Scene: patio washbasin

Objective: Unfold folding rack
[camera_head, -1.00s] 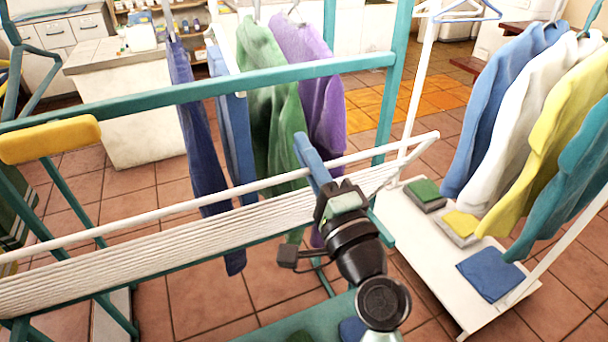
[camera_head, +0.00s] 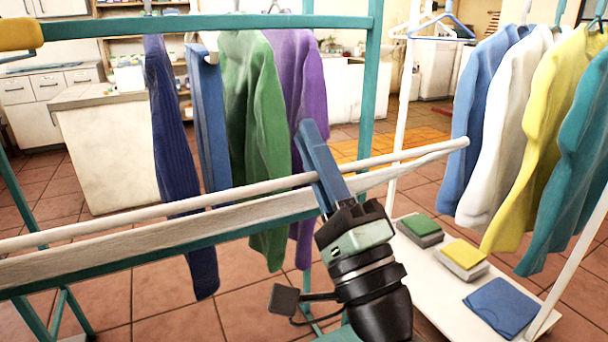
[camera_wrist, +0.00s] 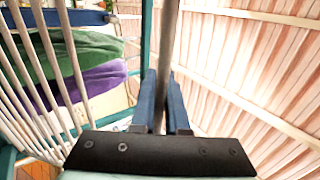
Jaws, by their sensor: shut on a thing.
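The folding rack has a teal frame, a long white front rod (camera_head: 240,196) and a pale slatted panel (camera_head: 150,244) seen almost edge-on just below it. My gripper (camera_head: 318,150), with blue fingers, is shut on the white rod toward its right end. In the wrist view the rod (camera_wrist: 170,35) runs between the two blue fingers (camera_wrist: 165,105). White slats (camera_wrist: 65,50) fan out at the left there. The stretch of rod between the fingers is partly hidden.
A teal upper bar (camera_head: 200,24) crosses above the rack. Navy, blue, green and purple garments (camera_head: 255,130) hang behind it. At right, a white clothes stand holds more garments (camera_head: 530,140) and folded cloths (camera_head: 502,305) on its shelf. Tiled floor shows below.

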